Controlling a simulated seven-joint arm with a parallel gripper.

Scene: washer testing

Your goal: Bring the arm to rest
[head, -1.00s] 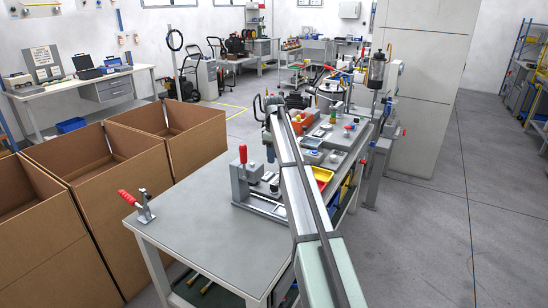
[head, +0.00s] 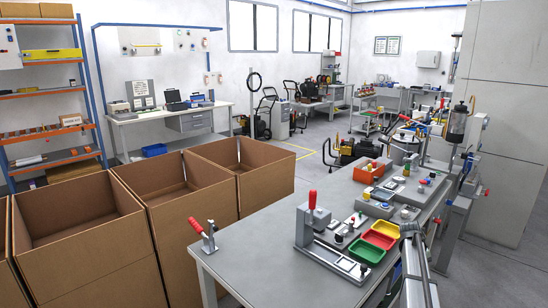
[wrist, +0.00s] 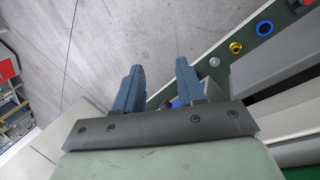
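My arm (head: 415,268) shows at the lower right of the head view, beside the right side of the grey workbench (head: 265,245). My gripper's fingers cannot be made out in the head view. In the wrist view my gripper (wrist: 158,72) has two blue fingers standing apart, with nothing between them. The fingers are over bare grey floor (wrist: 150,30). A dark green surface to their right carries a blue ring (wrist: 265,28), a brass-coloured ring (wrist: 235,47) and a small grey round part (wrist: 214,62).
The bench carries a red-handled clamp fixture (head: 312,215), green (head: 366,252), red (head: 379,239) and yellow (head: 386,228) trays, and another red-handled clamp (head: 204,235). Large open cardboard boxes (head: 165,205) stand left of it. A pale cabinet (head: 510,120) stands at the right.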

